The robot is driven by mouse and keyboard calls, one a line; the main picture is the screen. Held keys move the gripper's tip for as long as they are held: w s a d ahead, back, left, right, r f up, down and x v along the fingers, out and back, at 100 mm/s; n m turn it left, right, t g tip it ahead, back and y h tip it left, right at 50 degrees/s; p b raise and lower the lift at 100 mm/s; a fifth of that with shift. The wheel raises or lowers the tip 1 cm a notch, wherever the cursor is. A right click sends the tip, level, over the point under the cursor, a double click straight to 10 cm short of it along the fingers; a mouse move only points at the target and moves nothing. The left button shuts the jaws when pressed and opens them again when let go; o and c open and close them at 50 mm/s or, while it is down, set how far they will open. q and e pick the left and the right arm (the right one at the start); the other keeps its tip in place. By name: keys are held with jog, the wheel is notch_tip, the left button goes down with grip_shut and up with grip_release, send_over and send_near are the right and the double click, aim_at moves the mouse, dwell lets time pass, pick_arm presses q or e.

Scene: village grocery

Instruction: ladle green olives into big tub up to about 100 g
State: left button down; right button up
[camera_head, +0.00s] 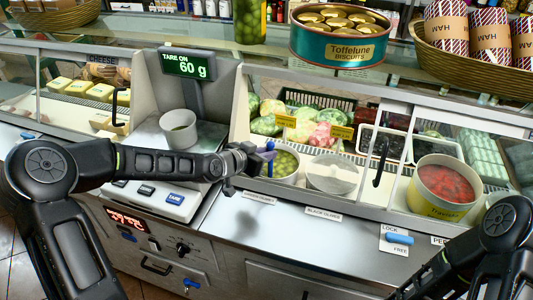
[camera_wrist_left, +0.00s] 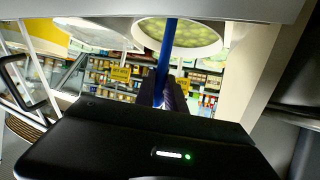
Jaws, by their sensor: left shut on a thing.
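My left gripper (camera_head: 254,158) is shut on the blue handle of the ladle (camera_head: 270,158), beside the tub of green olives (camera_head: 283,178) in the counter. The ladle's bowl is not clearly visible. In the left wrist view the blue handle (camera_wrist_left: 166,50) rises from the fingers (camera_wrist_left: 166,95) toward the round tub of green olives (camera_wrist_left: 190,35). A pale grey tub (camera_head: 179,130) stands on the scale (camera_head: 150,138); its contents are hard to make out. The green display (camera_head: 187,64) reads 60 g. Part of my right arm shows at lower right, its gripper out of frame.
A lidded tub (camera_head: 332,174) stands right of the green olives, near the black olives label. A tub of red food (camera_head: 445,185) is further right behind glass. Glass and a biscuit tin (camera_head: 338,38) are above.

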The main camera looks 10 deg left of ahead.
pick_arm(q)
notch_tip(320, 180, up, 8)
jog(key=p, duration=0.5)
jog(key=shift+a+r, duration=0.1)
dwell(0.4)
